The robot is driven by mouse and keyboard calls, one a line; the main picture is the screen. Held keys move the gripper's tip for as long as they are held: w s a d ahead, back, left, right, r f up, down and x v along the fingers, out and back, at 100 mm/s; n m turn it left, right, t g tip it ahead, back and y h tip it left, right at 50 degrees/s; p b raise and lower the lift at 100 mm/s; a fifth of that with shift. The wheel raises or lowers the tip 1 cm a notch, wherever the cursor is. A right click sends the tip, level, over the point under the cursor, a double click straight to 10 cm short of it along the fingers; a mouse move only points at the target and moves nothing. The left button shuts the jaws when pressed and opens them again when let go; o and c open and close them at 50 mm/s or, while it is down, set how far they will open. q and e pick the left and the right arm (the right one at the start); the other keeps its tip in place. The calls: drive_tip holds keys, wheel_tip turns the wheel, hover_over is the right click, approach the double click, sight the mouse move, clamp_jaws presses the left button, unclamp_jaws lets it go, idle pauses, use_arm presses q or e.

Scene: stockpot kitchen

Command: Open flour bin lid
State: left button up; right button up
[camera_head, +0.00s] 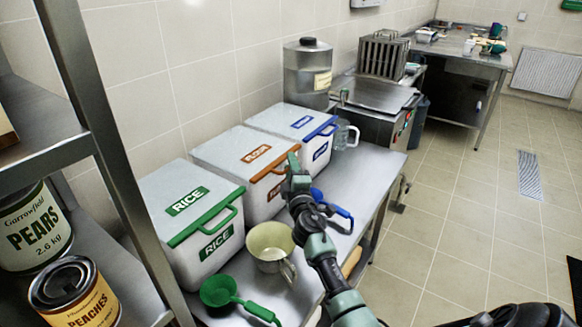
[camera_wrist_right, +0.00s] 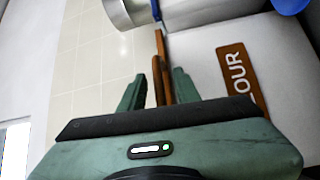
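The flour bin (camera_head: 252,187) is white with a brown "FLOUR" label. It stands between the rice bin and a blue-trimmed bin, and its lid (camera_head: 235,146) lies flat and looks closed. A brown handle (camera_head: 268,170) runs along the lid's front edge, partly hidden by my right gripper (camera_head: 293,164). In the right wrist view, the green fingers of this gripper (camera_wrist_right: 158,92) stand apart on both sides of the brown handle (camera_wrist_right: 161,62). A gap shows beside the left finger. The label on the flour bin (camera_wrist_right: 238,80) is at the right there. My left gripper is not in view.
The rice bin (camera_head: 172,205) with green trim is nearer, and the blue-trimmed bin (camera_head: 285,122) is farther. A cream pot (camera_head: 269,240), a green scoop (camera_head: 219,291), a blue scoop (camera_head: 338,211) and a glass jug (camera_head: 346,135) stand in front. A metal shelf (camera_head: 95,130) rises at left.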

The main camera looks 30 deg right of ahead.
clamp_jaws()
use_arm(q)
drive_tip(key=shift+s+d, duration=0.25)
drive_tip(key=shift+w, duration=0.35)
use_arm(e)
drive_tip(key=shift+f, duration=0.1)
idle(0.7)
